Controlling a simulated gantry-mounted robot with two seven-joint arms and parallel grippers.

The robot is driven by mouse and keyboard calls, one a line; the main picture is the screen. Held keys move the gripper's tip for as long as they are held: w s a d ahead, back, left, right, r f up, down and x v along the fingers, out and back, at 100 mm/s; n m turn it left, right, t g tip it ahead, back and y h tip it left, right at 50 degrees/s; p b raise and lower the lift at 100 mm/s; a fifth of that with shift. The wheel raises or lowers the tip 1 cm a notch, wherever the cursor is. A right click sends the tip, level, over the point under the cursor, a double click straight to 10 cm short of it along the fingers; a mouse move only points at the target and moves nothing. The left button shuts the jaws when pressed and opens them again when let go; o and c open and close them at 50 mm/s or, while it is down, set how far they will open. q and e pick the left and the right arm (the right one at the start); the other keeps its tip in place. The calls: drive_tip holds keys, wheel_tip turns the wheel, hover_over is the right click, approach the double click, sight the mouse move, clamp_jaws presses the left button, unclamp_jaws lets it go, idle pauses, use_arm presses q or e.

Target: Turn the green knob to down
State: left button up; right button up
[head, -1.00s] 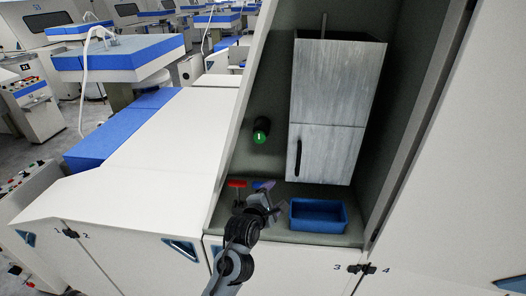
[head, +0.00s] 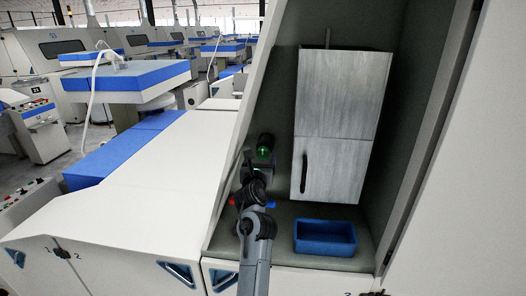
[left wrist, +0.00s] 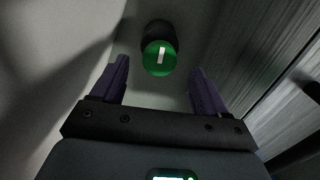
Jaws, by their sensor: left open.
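The green knob (head: 265,146) sits on the back wall of the recess, left of the grey cabinet. In the left wrist view its green face (left wrist: 149,63) carries a white bar that stands nearly upright in the picture, and its dark base shows behind it. My left gripper (head: 259,161) is just below and in front of the knob in the head view. In the left wrist view its two purple fingers (left wrist: 160,84) are spread wide and empty. The knob lies beyond the fingertips, roughly centred between them, with no contact visible. My right gripper is not in view.
A grey wood-grain cabinet (head: 343,95) with a dark handle (head: 304,173) stands close right of the knob. A blue open tray (head: 325,250) lies on the recess floor. A red thing (head: 232,201) and a blue thing (head: 271,205) show partly behind my arm.

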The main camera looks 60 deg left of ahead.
sight(263, 153)
use_arm(q)
drive_tip(key=shift+p+x, duration=0.7)
drive_tip(key=shift+x, duration=2.45)
drive_tip(key=c, duration=1)
